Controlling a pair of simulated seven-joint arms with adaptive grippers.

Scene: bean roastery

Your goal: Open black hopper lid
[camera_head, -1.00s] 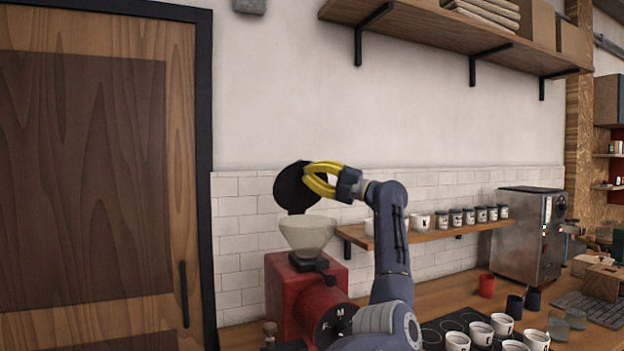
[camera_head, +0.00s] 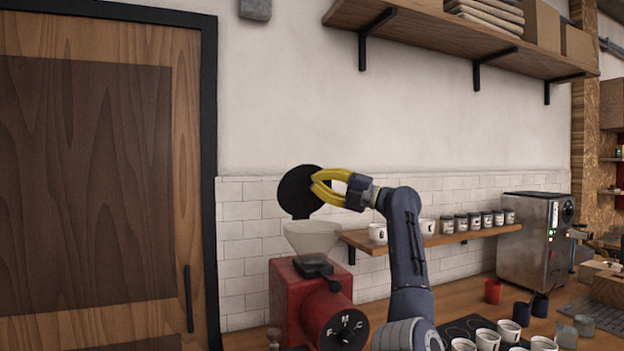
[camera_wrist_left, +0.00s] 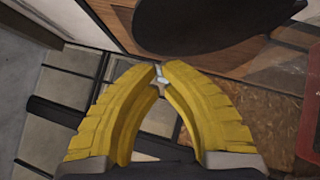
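The black round hopper lid (camera_head: 297,190) stands raised, nearly upright, above the back of the pale, translucent hopper (camera_head: 312,240). The hopper's top is uncovered. The hopper sits on a red grinder (camera_head: 290,295) with a dial on its front. My left gripper (camera_head: 314,184) has yellow fingers and overlaps the lid's right side in the head view. In the left wrist view its fingertips (camera_wrist_left: 163,67) are almost together with nothing held between them. The dark lid (camera_wrist_left: 205,20) lies beyond the tips there; contact is not clear. My right gripper is not in view.
A wooden wall shelf (camera_head: 400,241) with cups and jars is to the right, behind my arm. White cups (camera_head: 488,338) and a steel machine (camera_head: 533,240) stand on the counter. A wooden door (camera_head: 90,180) is at the left. The wall above the lid is clear.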

